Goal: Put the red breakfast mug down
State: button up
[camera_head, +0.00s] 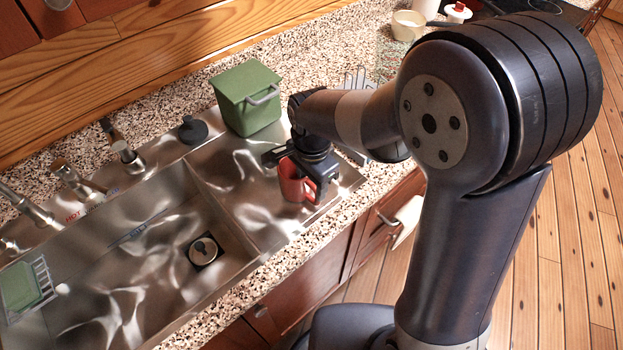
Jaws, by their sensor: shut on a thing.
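The red breakfast mug (293,186) is at the right end of the steel sink unit, over its flat drainer (259,207). My gripper (297,170) points down and is shut on the mug from above and the right. The jaws and wrist cover part of the mug's top and right side. The mug looks upright. I cannot tell whether its base touches the steel or hangs just above it.
A green lidded bin (247,97) stands behind the mug. The sink basin (150,255) opens to the left, with taps (75,180) behind it. A wire rack (355,82) and a cream bowl (408,25) are farther back. The drainer's front is clear.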

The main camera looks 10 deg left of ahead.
jog(key=shift+f, duration=0.15)
jog(key=o, duration=1.3)
notch_tip(320, 180, up, 12)
jog(key=shift+s+r+b, duration=0.1)
jog(key=shift+r+b, duration=0.1)
jog(key=shift+b, duration=0.3)
